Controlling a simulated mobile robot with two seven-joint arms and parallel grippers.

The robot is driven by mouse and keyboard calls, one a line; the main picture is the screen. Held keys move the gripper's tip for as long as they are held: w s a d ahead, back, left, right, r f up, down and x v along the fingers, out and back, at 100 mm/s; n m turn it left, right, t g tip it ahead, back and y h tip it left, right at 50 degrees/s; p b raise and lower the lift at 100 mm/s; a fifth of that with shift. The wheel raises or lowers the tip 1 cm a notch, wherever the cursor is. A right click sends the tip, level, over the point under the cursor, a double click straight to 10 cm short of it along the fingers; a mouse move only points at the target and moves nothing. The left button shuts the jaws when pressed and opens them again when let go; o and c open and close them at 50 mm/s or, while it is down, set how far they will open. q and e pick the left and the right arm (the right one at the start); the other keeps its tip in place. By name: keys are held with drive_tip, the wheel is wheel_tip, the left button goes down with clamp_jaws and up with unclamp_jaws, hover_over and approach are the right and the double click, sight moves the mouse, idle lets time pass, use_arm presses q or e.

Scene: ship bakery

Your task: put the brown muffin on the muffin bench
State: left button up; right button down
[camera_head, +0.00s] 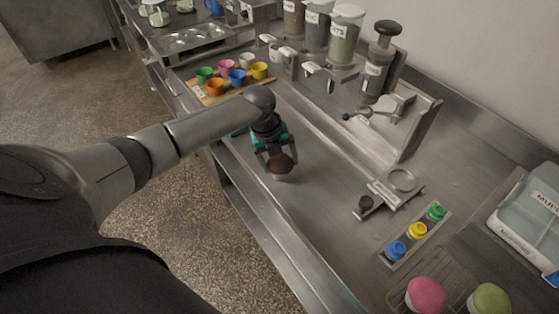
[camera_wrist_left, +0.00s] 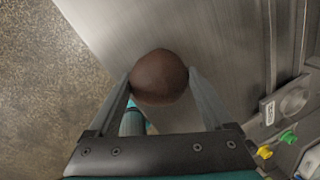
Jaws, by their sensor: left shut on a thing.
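The brown muffin (camera_head: 281,163) is a round dark brown thing held between the fingers of my left gripper (camera_head: 275,158). In the left wrist view the muffin (camera_wrist_left: 158,77) sits between both fingertips of the left gripper (camera_wrist_left: 160,82), which touch its sides. A steel bench (camera_head: 310,185) lies under it; I cannot tell how far the muffin is above the surface. Nothing in the head view is clearly labelled as the muffin bench. My right gripper shows in neither view.
Coloured cups (camera_head: 238,78) stand on a wooden board at the back left. A dispenser stand (camera_head: 420,125) and a steel holder (camera_head: 395,187) are to the right. Bare steel surrounds the gripper.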

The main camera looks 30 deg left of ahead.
sight(270, 164)
use_arm(q)
drive_tip(key=o, duration=0.7)
drive_tip(key=shift+f, duration=0.1)
drive_tip(key=shift+o, duration=0.2)
drive_tip(key=shift+a+r, duration=0.1)
drive_tip(key=shift+r, duration=0.5)
drive_tip(key=p+v, duration=0.1)
drive_tip(key=v, duration=1)
